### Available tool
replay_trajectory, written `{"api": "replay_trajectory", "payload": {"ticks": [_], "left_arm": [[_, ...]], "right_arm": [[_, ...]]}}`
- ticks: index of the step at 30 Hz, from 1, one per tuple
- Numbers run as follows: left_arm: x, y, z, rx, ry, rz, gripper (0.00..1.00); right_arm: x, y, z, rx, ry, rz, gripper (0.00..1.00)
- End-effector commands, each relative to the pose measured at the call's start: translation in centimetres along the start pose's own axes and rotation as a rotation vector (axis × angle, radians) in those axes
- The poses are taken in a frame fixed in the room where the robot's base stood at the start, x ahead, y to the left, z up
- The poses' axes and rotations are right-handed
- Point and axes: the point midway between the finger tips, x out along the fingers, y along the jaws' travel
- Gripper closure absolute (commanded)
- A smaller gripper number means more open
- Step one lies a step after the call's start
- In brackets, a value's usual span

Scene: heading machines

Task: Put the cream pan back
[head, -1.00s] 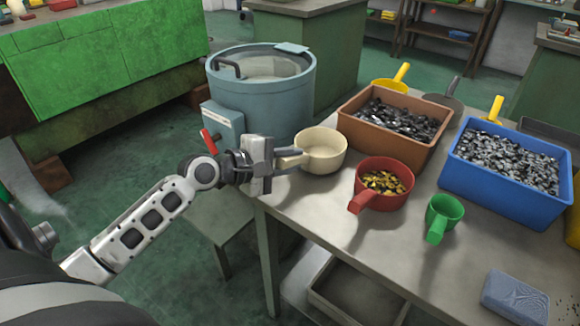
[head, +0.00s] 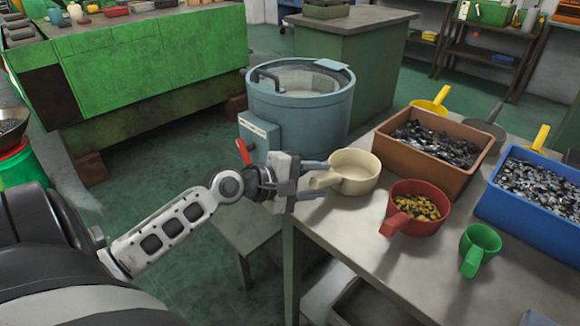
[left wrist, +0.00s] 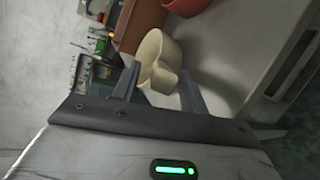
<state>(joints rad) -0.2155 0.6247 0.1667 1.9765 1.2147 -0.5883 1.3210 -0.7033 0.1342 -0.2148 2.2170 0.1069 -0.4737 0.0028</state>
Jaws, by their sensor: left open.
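The cream pan (head: 357,167) stands upright on the left edge of the grey table, its short handle pointing left toward my left gripper (head: 322,179). The pan looks empty in the head view. My left gripper is open, with its fingers on either side of the handle and not closed on it. In the left wrist view the pan (left wrist: 158,55) shows between the two spread fingers (left wrist: 160,88). My right gripper is out of view.
A red pan (head: 418,205) with yellow-brass pieces and a green cup (head: 480,247) stand to the right. Behind are a brown bin (head: 440,175) and a blue bin (head: 520,212) of metal parts. A blue-grey round machine (head: 300,125) stands left of the table (head: 345,232).

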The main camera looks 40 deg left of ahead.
Motion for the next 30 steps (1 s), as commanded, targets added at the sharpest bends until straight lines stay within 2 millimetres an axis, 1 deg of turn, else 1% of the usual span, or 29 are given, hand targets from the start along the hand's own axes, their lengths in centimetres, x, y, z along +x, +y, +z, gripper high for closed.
{"api": "replay_trajectory", "payload": {"ticks": [1, 6, 12, 15, 18, 23, 25, 26, 29, 30], "left_arm": [[-1.1, -0.1, 0.0, 0.004, 0.001, -0.005, 0.57], [-4.6, -0.2, 0.1, 0.004, 0.0, -0.006, 0.57], [-8.1, -0.1, 0.0, -0.001, 0.0, -0.003, 0.57], [-9.3, -0.1, 0.0, -0.001, 0.0, -0.001, 0.57], [-9.9, 0.0, 0.1, 0.002, -0.001, -0.001, 0.57], [-10.1, -0.1, 0.1, 0.008, -0.001, -0.003, 0.57], [-9.8, -1.3, 0.2, 0.052, 0.011, -0.019, 0.57], [-9.6, -2.3, 0.3, 0.087, 0.019, -0.032, 0.57], [-8.5, -7.1, 1.3, 0.296, 0.05, -0.105, 0.57], [-7.9, -9.3, 2.2, 0.414, 0.056, -0.141, 0.57]], "right_arm": [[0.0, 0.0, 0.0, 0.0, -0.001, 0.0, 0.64], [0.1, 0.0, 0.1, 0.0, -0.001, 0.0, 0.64], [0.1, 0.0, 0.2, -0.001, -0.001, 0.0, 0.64], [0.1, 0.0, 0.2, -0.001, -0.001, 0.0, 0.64], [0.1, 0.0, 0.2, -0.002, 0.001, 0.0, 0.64], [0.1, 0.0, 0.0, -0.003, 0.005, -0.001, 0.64], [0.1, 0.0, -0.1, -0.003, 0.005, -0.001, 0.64], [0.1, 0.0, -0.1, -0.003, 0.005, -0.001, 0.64], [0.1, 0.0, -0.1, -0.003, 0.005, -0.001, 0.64], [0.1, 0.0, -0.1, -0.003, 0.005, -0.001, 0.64]]}}
